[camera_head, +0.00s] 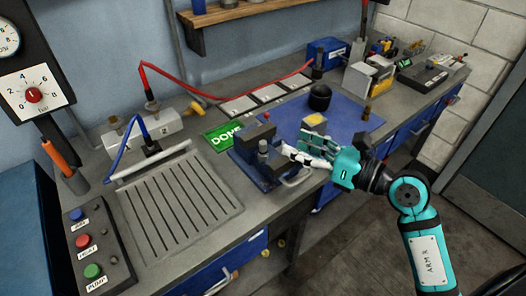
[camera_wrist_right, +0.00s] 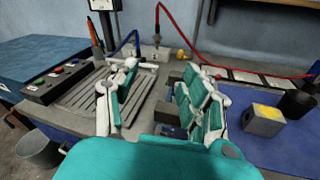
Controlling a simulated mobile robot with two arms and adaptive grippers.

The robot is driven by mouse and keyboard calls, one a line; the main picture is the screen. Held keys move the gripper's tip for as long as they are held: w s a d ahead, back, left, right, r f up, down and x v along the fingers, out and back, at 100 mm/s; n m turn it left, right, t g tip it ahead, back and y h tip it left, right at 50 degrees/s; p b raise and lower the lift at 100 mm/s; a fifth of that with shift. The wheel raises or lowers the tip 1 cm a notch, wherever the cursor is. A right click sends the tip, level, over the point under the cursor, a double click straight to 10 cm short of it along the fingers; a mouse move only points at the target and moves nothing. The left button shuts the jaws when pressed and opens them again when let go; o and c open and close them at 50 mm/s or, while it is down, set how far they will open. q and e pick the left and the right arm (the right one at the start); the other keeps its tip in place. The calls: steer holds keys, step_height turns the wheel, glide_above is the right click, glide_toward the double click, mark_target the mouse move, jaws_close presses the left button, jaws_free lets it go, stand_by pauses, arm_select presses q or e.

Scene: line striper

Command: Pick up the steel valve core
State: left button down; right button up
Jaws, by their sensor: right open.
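A small steel cylinder, which looks like the valve core (camera_head: 263,147), stands upright at the blue bench vise (camera_head: 245,160) in the head view. My right gripper (camera_head: 298,148) is just right of the vise, its fingers pointing left toward the cylinder. It is open, with nothing seen between its fingers. In the right wrist view the spread fingers of the right gripper (camera_wrist_right: 155,88) show on both sides, and the right finger hides much of the vise. I cannot make out the cylinder there. My left gripper is not in view.
A ribbed drain tray (camera_head: 180,205) lies left of the vise, beside a button panel (camera_head: 95,250). A green sign (camera_head: 222,137) is behind the vise. A yellow-topped block (camera_head: 314,122) and black cup (camera_head: 320,97) stand on the blue mat (camera_head: 348,112). A red hose (camera_head: 200,98) runs behind.

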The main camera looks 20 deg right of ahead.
steer(key=d+f+n+g+h, duration=0.2)
steer(key=d+f+h, duration=0.1)
steer(key=d, duration=0.1)
steer(key=p, duration=0.3)
glide_toward(265, 143)
steer(key=x, duration=0.4)
steer(key=shift+a, duration=0.15)
steer(key=p+x, duration=0.1)
steer(key=x, duration=0.5)
steer(key=shift+w+a+f, duration=0.1)
steer(key=shift+w+f, duration=0.05)
steer(key=shift+w, duration=0.15)
steer(key=shift+s, duration=0.1)
steer(key=shift+c, duration=0.9)
jaws_close()
